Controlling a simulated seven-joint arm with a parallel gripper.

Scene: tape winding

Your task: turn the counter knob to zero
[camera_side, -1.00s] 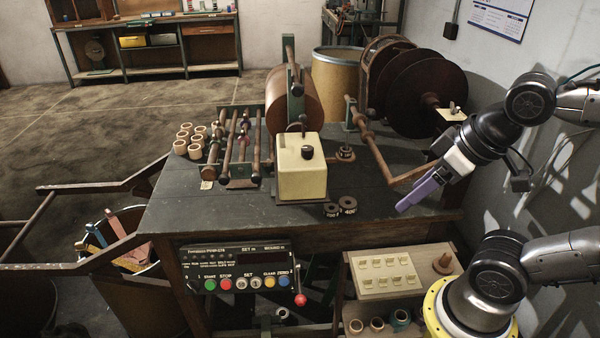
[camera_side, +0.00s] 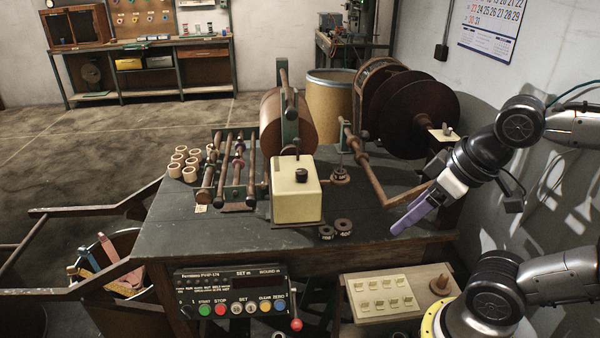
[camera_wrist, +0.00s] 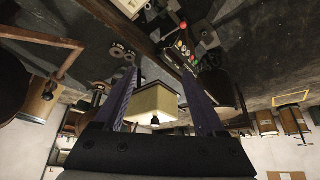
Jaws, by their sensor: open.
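The cream counter box (camera_side: 296,201) stands near the front of the dark workbench, with a black knob (camera_side: 301,175) upright on its top. My gripper (camera_side: 397,229) has purple fingers. It hangs right of the box, apart from it, near the bench's front right edge. In the wrist view, which looks upside down, the fingers are spread and my gripper (camera_wrist: 158,76) is empty. The box (camera_wrist: 152,102) shows between the fingers, farther off, with its knob (camera_wrist: 155,123) below it in the picture. I cannot read any mark on the knob.
A wooden crank handle (camera_side: 374,182) reaches across between the box and my gripper. Two small dark rings (camera_side: 335,229) lie right of the box. Wooden rollers (camera_side: 237,175) stand left of it. A button panel (camera_side: 232,291) hangs below the bench front.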

